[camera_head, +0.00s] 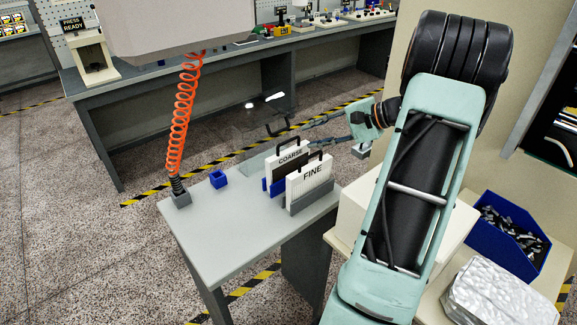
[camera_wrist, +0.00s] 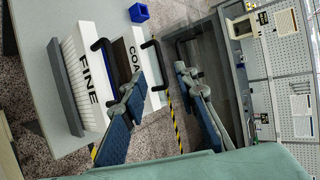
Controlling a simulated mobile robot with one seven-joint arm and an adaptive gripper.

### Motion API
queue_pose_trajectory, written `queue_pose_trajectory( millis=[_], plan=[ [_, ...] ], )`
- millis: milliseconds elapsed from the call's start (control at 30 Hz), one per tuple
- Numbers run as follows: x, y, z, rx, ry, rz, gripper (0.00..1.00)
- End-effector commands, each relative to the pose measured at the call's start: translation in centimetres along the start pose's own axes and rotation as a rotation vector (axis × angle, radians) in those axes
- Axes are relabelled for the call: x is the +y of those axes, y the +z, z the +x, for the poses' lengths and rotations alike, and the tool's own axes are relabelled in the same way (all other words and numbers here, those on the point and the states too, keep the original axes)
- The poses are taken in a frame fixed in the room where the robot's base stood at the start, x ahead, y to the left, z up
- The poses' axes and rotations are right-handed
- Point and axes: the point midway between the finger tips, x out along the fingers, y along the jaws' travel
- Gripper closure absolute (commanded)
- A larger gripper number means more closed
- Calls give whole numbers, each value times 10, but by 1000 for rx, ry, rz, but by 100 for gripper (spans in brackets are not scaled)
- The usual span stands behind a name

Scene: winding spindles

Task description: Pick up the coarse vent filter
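The coarse vent filter (camera_head: 290,157) is a white panel with a dark lower part and a "COARSE" label. It stands upright at the back of the small grey table, and its label and black handle also show in the wrist view (camera_wrist: 137,55). A white "FINE" filter (camera_head: 310,178) with a black handle stands just in front of it, also seen in the wrist view (camera_wrist: 84,75). My gripper (camera_head: 299,136) is open and empty, by the top of the coarse filter. In the wrist view its fingers (camera_wrist: 162,74) point toward the coarse handle; contact is not clear.
The small table (camera_head: 225,228) is mostly clear at its front left. A blue cube-like holder (camera_head: 218,179) and an orange coiled hose (camera_head: 184,100) are there. A see-through panel (camera_head: 258,130) stands behind the coarse filter. A blue bin (camera_head: 508,232) is at right.

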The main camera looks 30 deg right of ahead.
Motion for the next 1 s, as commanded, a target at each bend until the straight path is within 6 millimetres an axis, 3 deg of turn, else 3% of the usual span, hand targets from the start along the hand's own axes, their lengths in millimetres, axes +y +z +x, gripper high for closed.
queue_pose_trajectory(
  millis=[600,867,1000],
  plan=[
    [-2,1,72,-1,3,1,73],
    [-1,0,76,1,3,0,73],
    [-1,1,76,1,3,0,86]
  ],
)
